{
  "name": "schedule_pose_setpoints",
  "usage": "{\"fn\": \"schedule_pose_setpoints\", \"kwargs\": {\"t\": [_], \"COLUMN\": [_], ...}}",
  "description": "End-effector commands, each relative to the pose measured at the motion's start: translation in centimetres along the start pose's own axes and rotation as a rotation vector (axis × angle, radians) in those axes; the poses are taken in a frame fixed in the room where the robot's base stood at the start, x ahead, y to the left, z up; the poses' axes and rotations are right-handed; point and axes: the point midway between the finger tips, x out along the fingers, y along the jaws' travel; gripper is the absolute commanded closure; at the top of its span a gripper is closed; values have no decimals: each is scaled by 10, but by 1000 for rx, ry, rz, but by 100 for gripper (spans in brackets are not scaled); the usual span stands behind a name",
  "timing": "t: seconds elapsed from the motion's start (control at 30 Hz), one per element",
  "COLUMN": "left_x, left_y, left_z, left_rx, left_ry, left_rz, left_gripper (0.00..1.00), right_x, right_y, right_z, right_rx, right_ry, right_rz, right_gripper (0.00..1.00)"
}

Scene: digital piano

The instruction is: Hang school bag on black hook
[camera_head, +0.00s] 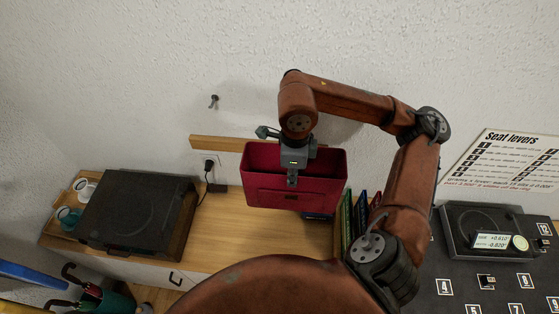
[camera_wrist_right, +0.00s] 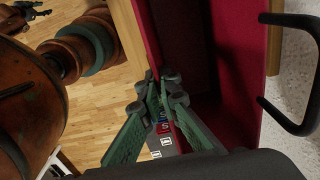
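The school bag (camera_head: 296,196) is a dark red, open-topped box shape in front of the wall, by the wooden rail. Its red wall fills much of the right wrist view (camera_wrist_right: 229,70). My right gripper (camera_head: 292,177) is at its rim. In the right wrist view the green fingers (camera_wrist_right: 160,85) converge at its red edge and look shut on it. Black bent bars (camera_wrist_right: 285,122) stand at the bag's wall side; I cannot tell if they belong to the bag. A small dark hook (camera_head: 214,101) sticks out of the wall, up and left of the bag. My left gripper is not in view.
A wooden rail (camera_head: 217,143) runs along the wall below the hook. A black box (camera_head: 140,212) and cups sit on the wooden cabinet at left. Books (camera_head: 346,220) stand right of the bag. A dark panel with numbered labels (camera_head: 445,287) is at right. The wall around the hook is clear.

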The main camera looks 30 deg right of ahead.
Motion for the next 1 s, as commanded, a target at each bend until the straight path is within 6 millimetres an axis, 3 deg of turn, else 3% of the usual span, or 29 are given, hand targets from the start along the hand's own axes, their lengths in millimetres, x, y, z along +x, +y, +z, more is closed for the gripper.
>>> {"fn": "schedule_pose_setpoints", "kwargs": {"t": [0.23, 0.57, 1.0], "left_x": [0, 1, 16], "left_y": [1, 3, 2], "left_z": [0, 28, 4], "left_rx": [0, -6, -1], "left_ry": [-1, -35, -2], "left_rz": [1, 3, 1], "left_gripper": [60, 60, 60], "right_x": [-1, 0, 3], "right_y": [0, 0, -21], "right_z": [0, 0, 1], "right_rx": [3, 2, 4], "right_ry": [0, 0, 0], "right_rz": [-1, -1, -1], "right_gripper": [100, 100, 100]}}
